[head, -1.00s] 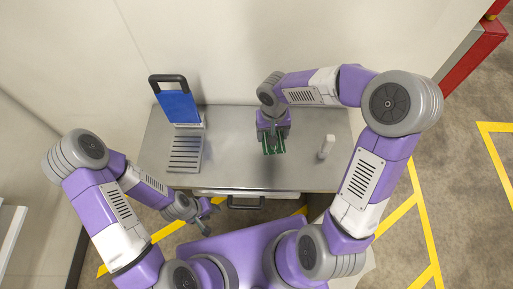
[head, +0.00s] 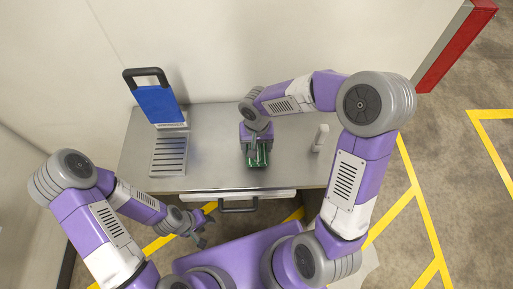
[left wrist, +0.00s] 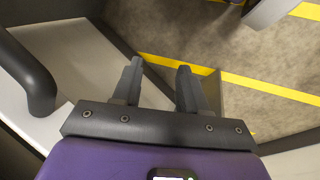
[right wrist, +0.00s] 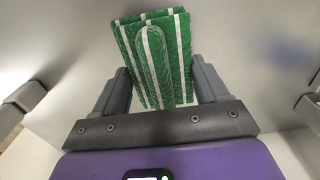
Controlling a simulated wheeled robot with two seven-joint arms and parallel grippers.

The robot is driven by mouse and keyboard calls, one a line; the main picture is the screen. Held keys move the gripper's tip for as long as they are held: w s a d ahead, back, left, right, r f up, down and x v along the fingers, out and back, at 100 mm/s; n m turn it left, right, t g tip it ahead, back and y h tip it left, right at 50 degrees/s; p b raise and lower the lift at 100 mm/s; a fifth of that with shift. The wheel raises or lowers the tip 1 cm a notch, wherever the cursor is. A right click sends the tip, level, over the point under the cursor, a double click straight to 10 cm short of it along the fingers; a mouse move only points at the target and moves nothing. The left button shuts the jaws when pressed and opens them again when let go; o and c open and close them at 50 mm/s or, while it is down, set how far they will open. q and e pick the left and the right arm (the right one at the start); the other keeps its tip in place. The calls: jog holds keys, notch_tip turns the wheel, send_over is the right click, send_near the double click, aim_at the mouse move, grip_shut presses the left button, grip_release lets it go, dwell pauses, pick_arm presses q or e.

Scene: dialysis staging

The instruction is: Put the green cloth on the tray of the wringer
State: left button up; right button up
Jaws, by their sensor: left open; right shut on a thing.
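The green cloth (right wrist: 155,55), folded with white stripes, is between the fingers of my right gripper (right wrist: 158,90), which is shut on it. In the head view the cloth (head: 257,157) shows at that gripper, over the middle of the steel table; I cannot tell whether it touches the tabletop. The wringer (head: 156,105) has a blue upright plate with a dark handle at the table's back left. Its slotted grey tray (head: 168,156) lies in front of the plate and is empty. My left gripper (head: 202,231) is open and empty in front of the table; its fingers show in the left wrist view (left wrist: 157,85).
The steel table (head: 215,165) has clear room between the tray and the cloth. A small white bottle (head: 320,138) stands on the right side. A drawer with a dark handle (head: 238,207) is at the table's front. A wall is behind.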

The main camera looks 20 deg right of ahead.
jog(key=shift+f, duration=0.55)
jog(key=shift+f, duration=0.15)
jog(key=o, duration=0.9)
jog(key=shift+o, duration=0.2)
